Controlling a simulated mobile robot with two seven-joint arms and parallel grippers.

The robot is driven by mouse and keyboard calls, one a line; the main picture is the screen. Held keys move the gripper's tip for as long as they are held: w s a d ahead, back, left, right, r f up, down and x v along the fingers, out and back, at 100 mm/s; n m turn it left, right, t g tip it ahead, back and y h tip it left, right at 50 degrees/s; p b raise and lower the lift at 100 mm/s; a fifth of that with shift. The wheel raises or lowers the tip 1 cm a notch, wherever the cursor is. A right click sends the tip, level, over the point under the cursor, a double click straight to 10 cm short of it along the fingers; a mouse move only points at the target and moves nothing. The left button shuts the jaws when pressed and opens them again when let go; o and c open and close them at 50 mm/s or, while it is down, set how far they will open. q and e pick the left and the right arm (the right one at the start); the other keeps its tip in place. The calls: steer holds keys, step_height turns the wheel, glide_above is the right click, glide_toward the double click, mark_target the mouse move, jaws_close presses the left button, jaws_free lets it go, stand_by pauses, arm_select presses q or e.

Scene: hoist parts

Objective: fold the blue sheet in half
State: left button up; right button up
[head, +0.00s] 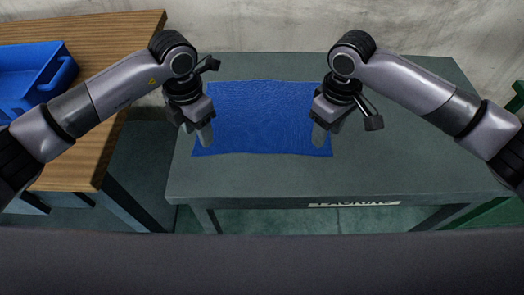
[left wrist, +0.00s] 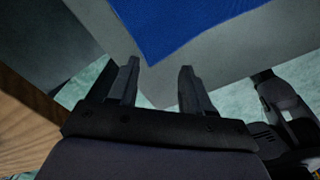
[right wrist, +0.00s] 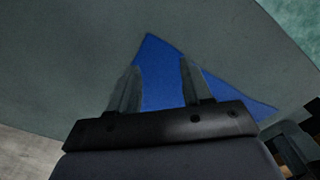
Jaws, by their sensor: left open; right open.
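The blue sheet (head: 262,115) lies spread flat on the grey-green table, roughly rectangular, its near edge a little in from the table's front. My left gripper (head: 207,138) is open over the sheet's near left corner. In the left wrist view a corner of the sheet (left wrist: 180,22) shows just beyond the open fingers (left wrist: 158,85). My right gripper (head: 319,138) is open over the sheet's near right corner. In the right wrist view a corner of the sheet (right wrist: 160,75) shows between and beyond the open fingers (right wrist: 157,85). Neither gripper holds anything.
The grey-green table (head: 420,165) has free room to the right of the sheet. A wooden table (head: 100,40) with a blue bin (head: 35,75) stands at the left, with a gap between the tables. A concrete wall (head: 270,25) is behind.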

mark_target(204, 151)
arm_select(q)
steer(key=shift+f, duration=2.5)
arm_select(e)
steer(key=shift+f, duration=2.45)
arm_select(q)
steer(key=shift+f, duration=0.15)
arm_select(e)
steer(key=shift+f, duration=0.2)
arm_select(q)
jaws_close()
arm_select(e)
jaws_close()
steer(key=shift+r, duration=0.15)
